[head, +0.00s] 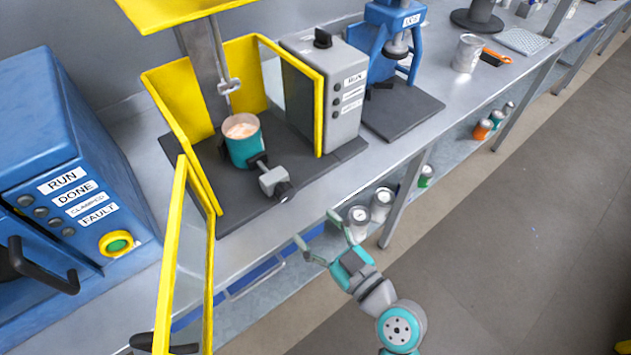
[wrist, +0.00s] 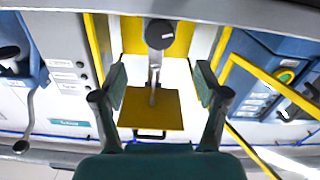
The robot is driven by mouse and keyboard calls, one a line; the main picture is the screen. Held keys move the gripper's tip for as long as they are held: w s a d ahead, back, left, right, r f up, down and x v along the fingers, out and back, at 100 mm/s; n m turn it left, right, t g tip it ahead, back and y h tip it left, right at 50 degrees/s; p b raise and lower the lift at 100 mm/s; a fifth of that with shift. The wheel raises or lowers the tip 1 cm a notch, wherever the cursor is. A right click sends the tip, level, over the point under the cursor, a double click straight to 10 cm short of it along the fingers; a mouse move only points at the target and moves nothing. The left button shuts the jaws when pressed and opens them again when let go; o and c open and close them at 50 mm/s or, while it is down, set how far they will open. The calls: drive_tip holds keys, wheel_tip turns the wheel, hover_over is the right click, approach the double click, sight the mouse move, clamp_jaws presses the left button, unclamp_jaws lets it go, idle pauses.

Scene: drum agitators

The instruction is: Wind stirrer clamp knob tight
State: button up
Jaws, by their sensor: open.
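The stirrer station (head: 205,205) has a dark base and open yellow guards. A teal pot (head: 243,148) with pale contents stands on the base. A round dark part, probably this knob (wrist: 160,33), shows in the wrist view, above the gap between my fingers. My gripper (head: 318,231) is open and empty, in front of the bench and apart from the knob. Its spread fingers also show in the wrist view (wrist: 161,85). The knob's tightness cannot be told.
An open yellow-framed door (head: 169,265) projects forward on the left, beside a blue machine (head: 70,165). A grey control box (head: 330,85) stands right of the station. Cans (head: 381,204) sit on the lower shelf near my gripper. The bench edge ahead is clear.

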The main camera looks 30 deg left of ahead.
sight(288, 196)
drive_tip(key=x, duration=1)
drive_tip(key=shift+w+a, duration=0.1)
drive_tip(key=shift+a, duration=0.2)
drive_tip(key=c, duration=1.2)
drive_tip(key=shift+o, duration=0.2)
